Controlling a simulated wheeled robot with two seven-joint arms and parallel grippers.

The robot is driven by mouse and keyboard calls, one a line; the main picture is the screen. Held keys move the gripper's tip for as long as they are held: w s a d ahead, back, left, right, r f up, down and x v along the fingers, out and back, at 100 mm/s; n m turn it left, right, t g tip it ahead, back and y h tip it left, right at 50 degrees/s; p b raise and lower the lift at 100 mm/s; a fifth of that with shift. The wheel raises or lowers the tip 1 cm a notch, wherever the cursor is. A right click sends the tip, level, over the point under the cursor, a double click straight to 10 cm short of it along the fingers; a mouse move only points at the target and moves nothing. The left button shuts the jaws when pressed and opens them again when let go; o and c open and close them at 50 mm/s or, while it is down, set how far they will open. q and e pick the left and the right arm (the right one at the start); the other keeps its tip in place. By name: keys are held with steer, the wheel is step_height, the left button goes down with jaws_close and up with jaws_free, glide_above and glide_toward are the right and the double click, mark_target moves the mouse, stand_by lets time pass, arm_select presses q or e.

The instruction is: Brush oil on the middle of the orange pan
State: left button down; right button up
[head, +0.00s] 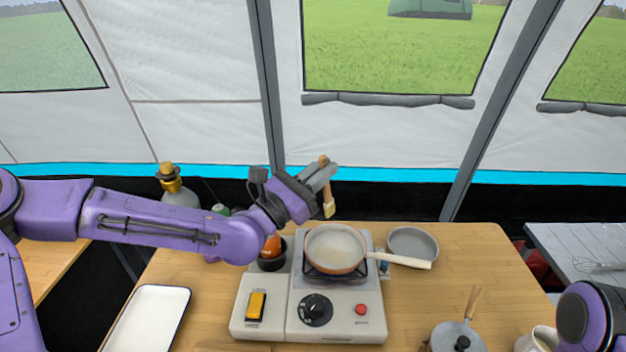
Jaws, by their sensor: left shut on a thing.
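The orange pan (336,247) sits on the portable stove (340,296), its pale inside facing up and its cream handle pointing right. My left gripper (325,170) is shut on a brush (328,200) with a wooden handle. The brush hangs with its pale bristles down, above the far edge of the pan and apart from it. A bottle with a cork-like top (172,185) stands behind my left arm, mostly hidden; I cannot tell if it holds oil. My right gripper is out of view; only part of my right arm shows at the lower right corner.
A grey round dish (413,243) lies right of the stove. A small pot (456,338) with a wooden handle and a light mug (538,340) are at the front right. A white tray (150,318) is at the left. The table's right middle (480,262) is clear.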

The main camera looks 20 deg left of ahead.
mark_target(330, 192)
arm_select(q)
steer(key=s+d+f+m+g+p, duration=0.1)
steer(key=s+d+m+p, duration=0.15)
steer(key=d, duration=0.35)
steer(key=a+f+n+y+b, duration=0.1)
steer(key=a+f+y+b, duration=0.2)
steer(key=f+b, duration=0.2)
step_height(330, 192, down, 3)
steer(key=shift+w+a+r+n, duration=0.15)
steer(key=shift+w+a+n, duration=0.1)
steer(key=shift+w+n, duration=0.15)
steer(key=shift+f+b, duration=0.65)
steer(key=shift+f, duration=0.2)
steer(key=shift+d, duration=0.1)
